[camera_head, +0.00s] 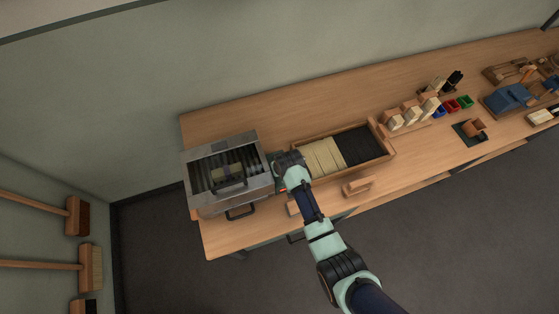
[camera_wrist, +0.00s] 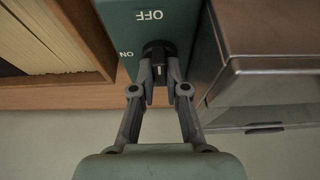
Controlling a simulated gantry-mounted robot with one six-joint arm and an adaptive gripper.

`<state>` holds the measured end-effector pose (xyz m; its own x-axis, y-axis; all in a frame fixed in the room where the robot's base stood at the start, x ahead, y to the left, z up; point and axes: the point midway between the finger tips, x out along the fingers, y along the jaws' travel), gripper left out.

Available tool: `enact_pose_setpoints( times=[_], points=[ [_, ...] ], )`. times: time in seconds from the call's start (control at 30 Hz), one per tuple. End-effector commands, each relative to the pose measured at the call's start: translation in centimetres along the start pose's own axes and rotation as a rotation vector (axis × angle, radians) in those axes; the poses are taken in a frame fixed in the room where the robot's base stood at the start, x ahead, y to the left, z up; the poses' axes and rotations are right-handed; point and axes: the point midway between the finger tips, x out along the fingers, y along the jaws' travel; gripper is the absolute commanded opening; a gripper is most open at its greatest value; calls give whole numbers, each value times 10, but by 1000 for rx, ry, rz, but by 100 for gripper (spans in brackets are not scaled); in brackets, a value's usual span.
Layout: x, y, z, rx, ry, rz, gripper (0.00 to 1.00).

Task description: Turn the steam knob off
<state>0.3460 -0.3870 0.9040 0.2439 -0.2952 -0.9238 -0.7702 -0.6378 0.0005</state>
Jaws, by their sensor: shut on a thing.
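The black steam knob (camera_wrist: 158,48) sits on a green panel (camera_wrist: 180,14) in the wrist view. The panel carries a white OFF label above the knob and an ON label to its left. My gripper (camera_wrist: 159,76) is shut on the knob, with one finger on each side of it. A small white mark shows between the fingers; I cannot tell for sure which label it points to. In the head view my gripper (camera_head: 281,160) is beside the metal steam box (camera_head: 250,147) and hides the knob.
A wooden tray (camera_head: 387,146) with pale and black bristles lies right of my gripper. Wooden blocks (camera_head: 358,186) lie near the bench's front edge. Brush parts and coloured bins (camera_head: 452,105) stand further right. The back of the bench (camera_head: 300,112) is clear.

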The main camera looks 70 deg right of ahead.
Motion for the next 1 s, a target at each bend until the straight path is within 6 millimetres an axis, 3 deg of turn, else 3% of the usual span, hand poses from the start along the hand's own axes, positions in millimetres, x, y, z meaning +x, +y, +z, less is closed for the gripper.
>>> enact_pose_setpoints(
  times=[0.4, 0.43, 0.57, 1.0],
  points=[
    [1, 0, 2, 8, -3, 2, 0],
    [1, 0, 2, 8, -3, 2, 17],
    [1, 0, 2, 7, -3, 2, 38],
    [3, 1, 1, -58, 1, -25, 39]
  ],
)
